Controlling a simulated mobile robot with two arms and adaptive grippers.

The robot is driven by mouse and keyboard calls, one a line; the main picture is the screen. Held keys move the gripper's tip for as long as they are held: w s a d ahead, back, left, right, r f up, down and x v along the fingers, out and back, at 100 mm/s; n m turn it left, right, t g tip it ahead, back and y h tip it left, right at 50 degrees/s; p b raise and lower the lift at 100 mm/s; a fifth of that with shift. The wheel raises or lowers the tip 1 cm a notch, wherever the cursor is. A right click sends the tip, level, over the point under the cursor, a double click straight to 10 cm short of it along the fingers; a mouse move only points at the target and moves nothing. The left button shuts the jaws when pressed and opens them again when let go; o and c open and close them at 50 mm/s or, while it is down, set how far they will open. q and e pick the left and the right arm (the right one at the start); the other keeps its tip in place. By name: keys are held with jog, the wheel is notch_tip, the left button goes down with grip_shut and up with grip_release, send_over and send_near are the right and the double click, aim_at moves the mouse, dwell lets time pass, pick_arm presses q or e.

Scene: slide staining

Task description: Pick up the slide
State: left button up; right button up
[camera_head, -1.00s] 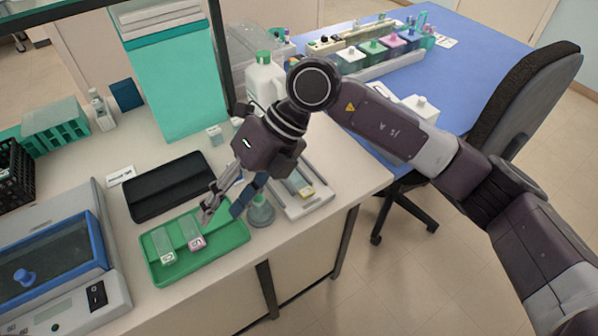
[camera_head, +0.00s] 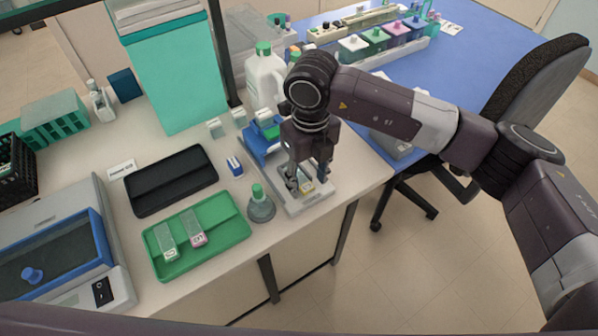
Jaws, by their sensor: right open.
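A slide with a yellow label (camera_head: 308,186) lies on the grey-white tray (camera_head: 297,208) near the right end of the counter. My right gripper (camera_head: 309,180) points down over this tray, open, with a fingertip on either side of the slide's labelled end. I cannot tell whether the fingers touch the slide; its far part is hidden by the gripper. Two more slides lie on the green tray (camera_head: 230,232): one with a white-green label (camera_head: 166,241) and one with a pink label (camera_head: 194,229). My left gripper is not in view.
A small flask with a green cap (camera_head: 261,205) stands just left of the grey-white tray. A blue rack (camera_head: 258,147) and a white jug (camera_head: 265,80) stand behind the gripper. A black tray (camera_head: 170,181) lies behind the green tray. The counter's front edge is close.

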jog(key=shift+f, duration=0.4)
jog(key=shift+c, duration=0.4)
grip_shut()
jog(key=shift+r, duration=0.1)
